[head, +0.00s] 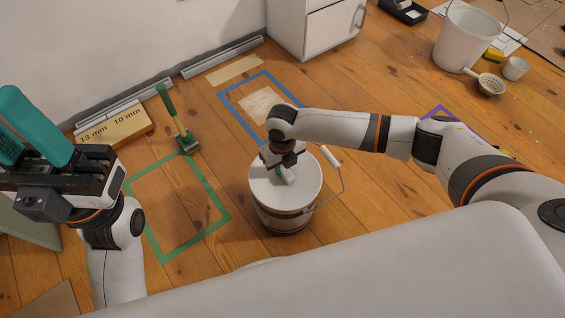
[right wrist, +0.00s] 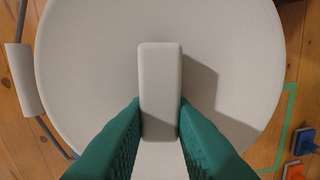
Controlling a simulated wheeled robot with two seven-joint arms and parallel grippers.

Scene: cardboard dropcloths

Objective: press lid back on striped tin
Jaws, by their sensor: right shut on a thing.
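The striped tin (head: 284,222) is a pale bucket with a dark brown band, standing upright on the wood floor. Its round off-white lid (head: 303,190) lies over its mouth; whether it is fully seated I cannot tell. My right gripper (head: 284,174) is above the lid, shut on the pale block-shaped grip in its middle. In the right wrist view the teal fingers (right wrist: 160,133) close on both sides of that grip (right wrist: 160,85), and the lid (right wrist: 85,70) fills most of the picture. My left gripper (head: 24,128) is raised at far left, its teal fingers apart and empty.
The tin's wire handle with white roll (head: 331,157) sticks out at its right. A wood block (head: 115,127) lies by the wall. A white bucket (head: 463,40) and ladle (head: 490,84) are far right.

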